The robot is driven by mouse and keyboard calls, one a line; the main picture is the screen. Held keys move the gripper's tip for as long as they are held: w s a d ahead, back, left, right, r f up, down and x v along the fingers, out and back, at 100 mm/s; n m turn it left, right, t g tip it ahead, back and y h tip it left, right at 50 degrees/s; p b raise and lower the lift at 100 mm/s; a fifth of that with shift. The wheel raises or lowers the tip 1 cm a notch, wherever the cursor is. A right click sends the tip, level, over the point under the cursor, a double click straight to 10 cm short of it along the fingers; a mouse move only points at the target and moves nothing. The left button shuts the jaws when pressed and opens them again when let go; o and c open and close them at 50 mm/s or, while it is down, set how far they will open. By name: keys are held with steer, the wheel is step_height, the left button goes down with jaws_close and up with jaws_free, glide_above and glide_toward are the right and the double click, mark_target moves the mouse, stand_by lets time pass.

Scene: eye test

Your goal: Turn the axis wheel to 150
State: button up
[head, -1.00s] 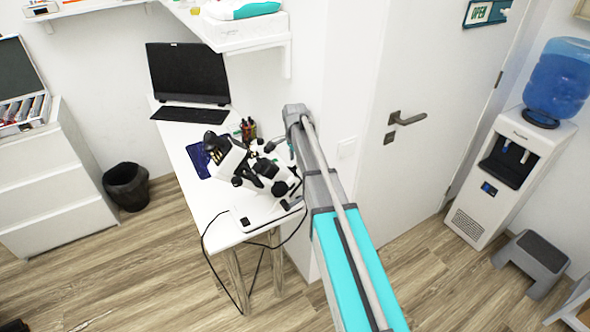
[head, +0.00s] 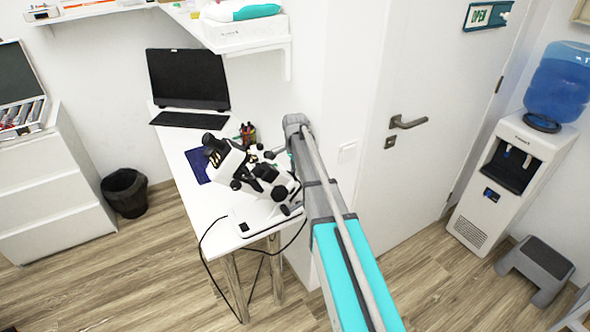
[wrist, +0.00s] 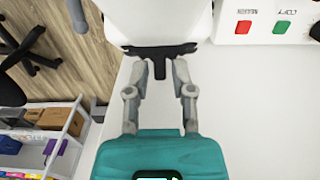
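A white and black optical instrument (head: 262,180) with several dark knobs stands on the white desk, tilted in the head view. I cannot pick out the axis wheel or its numbers. My gripper (wrist: 161,66) has a teal body and two grey fingers in the wrist view. The fingers are apart, with white surface and a narrow dark piece showing between them. A black crossbar (wrist: 160,50) lies at the fingertips; I cannot tell whether they touch it.
A white panel with a red button (wrist: 243,27) and a green button (wrist: 281,27) is at the wrist view's top right. A laptop (head: 188,78), blue mat (head: 197,164) and pen holder (head: 248,133) are on the desk (head: 205,205). A shelf (head: 255,45) overhangs it; a cable hangs in front.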

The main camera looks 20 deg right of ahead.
jaws_close()
steer(key=shift+w, duration=0.1)
steer(key=shift+w+a+n+g, duration=0.15)
steer(key=shift+w+n+g, duration=0.45)
steer(key=shift+w+a+f+n+g+h+b, duration=0.1)
steer(key=shift+w+a+n+g+h+b, duration=0.15)
steer(key=shift+n+g+h, duration=0.2)
steer(key=shift+o, duration=2.2)
jaws_free()
